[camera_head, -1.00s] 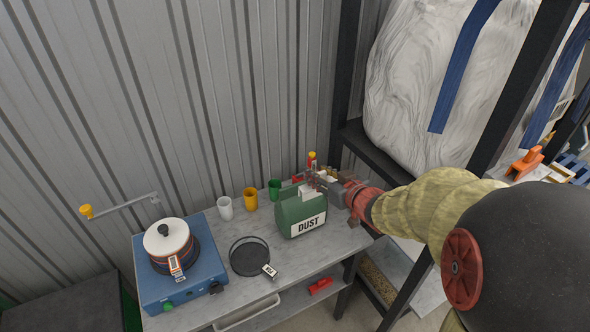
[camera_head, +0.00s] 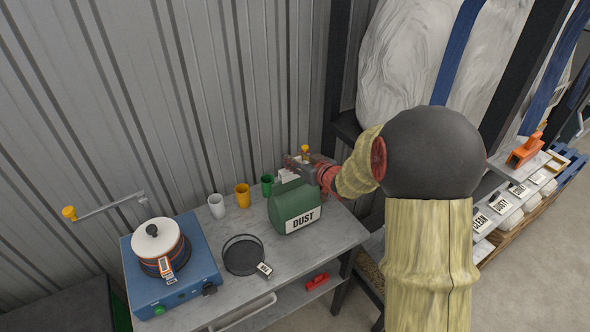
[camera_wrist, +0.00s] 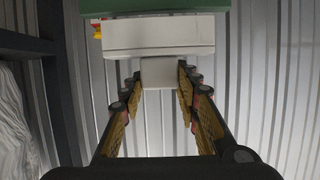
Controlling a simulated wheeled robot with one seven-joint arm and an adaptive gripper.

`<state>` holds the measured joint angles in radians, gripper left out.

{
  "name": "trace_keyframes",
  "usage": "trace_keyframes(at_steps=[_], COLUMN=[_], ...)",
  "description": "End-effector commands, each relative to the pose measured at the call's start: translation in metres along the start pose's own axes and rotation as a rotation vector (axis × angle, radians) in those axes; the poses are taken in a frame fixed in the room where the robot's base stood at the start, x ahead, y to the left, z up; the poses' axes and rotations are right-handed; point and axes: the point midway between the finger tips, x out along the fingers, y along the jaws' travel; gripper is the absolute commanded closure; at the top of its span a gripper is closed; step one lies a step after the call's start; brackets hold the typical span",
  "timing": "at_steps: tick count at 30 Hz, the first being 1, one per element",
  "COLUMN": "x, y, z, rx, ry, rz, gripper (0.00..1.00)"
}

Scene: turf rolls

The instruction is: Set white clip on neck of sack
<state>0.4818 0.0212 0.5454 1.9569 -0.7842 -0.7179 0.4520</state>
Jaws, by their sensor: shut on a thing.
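A green bag-like body labelled DUST (camera_head: 296,206) stands upright on the grey bench, narrowing to its top; I take it for the sack. My gripper (camera_head: 304,172) is just behind and right of its top. A white clip (camera_head: 286,175) shows at the green top's back edge. In the wrist view my gripper (camera_wrist: 158,88) is shut on a small white block that joins the clip's wide white bar (camera_wrist: 158,38). A green edge (camera_wrist: 170,8) lies just beyond the bar. I cannot tell whether the clip is around the neck or only beside it.
A dark pan (camera_head: 243,254) and a blue stove (camera_head: 165,290) with a white pot (camera_head: 157,242) are farther left. A corrugated wall (camera_head: 130,100) is behind; a dark rack post (camera_head: 337,70) is close right.

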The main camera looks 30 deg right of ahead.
Motion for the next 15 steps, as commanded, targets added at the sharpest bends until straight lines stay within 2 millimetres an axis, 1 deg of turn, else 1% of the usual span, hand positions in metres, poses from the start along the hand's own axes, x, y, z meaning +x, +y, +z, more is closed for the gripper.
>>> trace_keyframes(at_steps=[1,5,8,12,15], x=[0.005,0.010,0.017,0.023,0.026], y=[0.001,0.002,0.004,0.004,0.003], z=[0.003,0.005,0.011,0.031,0.037], rx=[0.001,0.001,0.000,0.001,0.001], ry=[0.001,0.002,0.000,-0.001,0.001], rz=[0.000,0.000,0.000,0.000,0.000], gripper=[0.93,0.93,0.93,0.93,0.93])
